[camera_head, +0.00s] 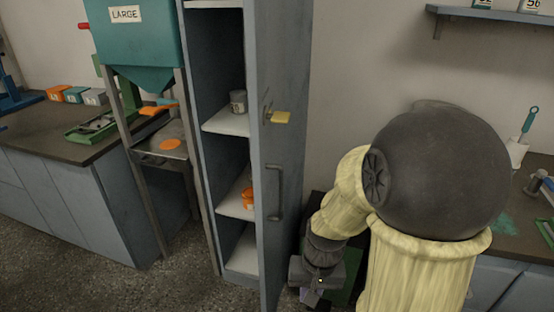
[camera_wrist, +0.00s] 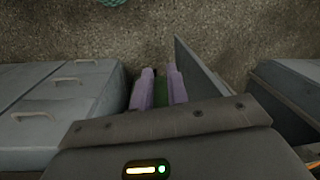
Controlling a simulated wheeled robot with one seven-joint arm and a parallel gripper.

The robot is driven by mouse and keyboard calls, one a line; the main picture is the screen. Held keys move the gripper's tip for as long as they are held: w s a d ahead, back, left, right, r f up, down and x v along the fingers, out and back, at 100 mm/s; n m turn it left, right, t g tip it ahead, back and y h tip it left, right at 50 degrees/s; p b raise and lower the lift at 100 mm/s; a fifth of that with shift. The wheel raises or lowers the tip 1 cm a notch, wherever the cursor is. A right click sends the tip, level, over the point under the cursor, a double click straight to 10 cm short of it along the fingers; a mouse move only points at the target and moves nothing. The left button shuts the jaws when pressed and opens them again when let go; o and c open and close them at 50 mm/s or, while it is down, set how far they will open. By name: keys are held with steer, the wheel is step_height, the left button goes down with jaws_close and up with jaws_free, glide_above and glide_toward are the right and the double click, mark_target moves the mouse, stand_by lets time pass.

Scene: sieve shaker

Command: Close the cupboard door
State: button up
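The tall blue-grey cupboard (camera_head: 202,90) stands left of centre in the head view. Its door (camera_head: 290,150) is open, showing the shelves, and carries a vertical handle (camera_head: 277,193). My gripper (camera_head: 312,294) is low, just right of the door in the head view, partly cut off by the frame's bottom. In the wrist view my gripper's two purple fingers (camera_wrist: 161,80) are parted by a narrow gap, with something green seen between them. An upright panel, apparently the door (camera_wrist: 200,80), stands close to the right of the fingers. I see no clear contact.
A bench with drawers (camera_head: 60,195) and a teal hopper labelled LARGE (camera_head: 135,45) stand left of the cupboard. Drawers (camera_wrist: 50,100) lie left of the fingers in the wrist view. The shelves hold a grey jar (camera_head: 238,102) and orange items (camera_head: 248,197). Speckled floor (camera_head: 190,275) is bare in front.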

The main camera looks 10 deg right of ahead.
steer(key=r+m+g+y+p, duration=0.1)
steer(key=r+m+p, duration=0.1)
steer(key=r+m+y+p, duration=0.1)
steer(key=r+m+p, duration=0.1)
steer(key=p, duration=0.1)
steer(key=r+m+g+y+p, duration=0.1)
steer(key=r+y+p, duration=0.1)
steer(key=shift+s+d+m+g+p, duration=0.2)
steer(key=shift+d+m+g+p, duration=0.1)
steer(key=shift+m+p, duration=0.1)
jaws_close()
steer(key=w+d+r+m+t+y+p, duration=0.4)
steer(key=r+m+t+y+p, duration=0.1)
steer(key=r+m+p, duration=0.2)
steer(key=w+d+r+m+t+y+p, duration=0.4)
steer(key=w+r+m+y+p, duration=0.1)
steer(key=r+p, duration=0.4)
steer(key=shift+r+m+t+y, duration=0.4)
steer(key=shift+r+m+y, duration=0.25)
steer(key=shift+m, duration=0.25)
steer(key=shift+f, duration=0.15)
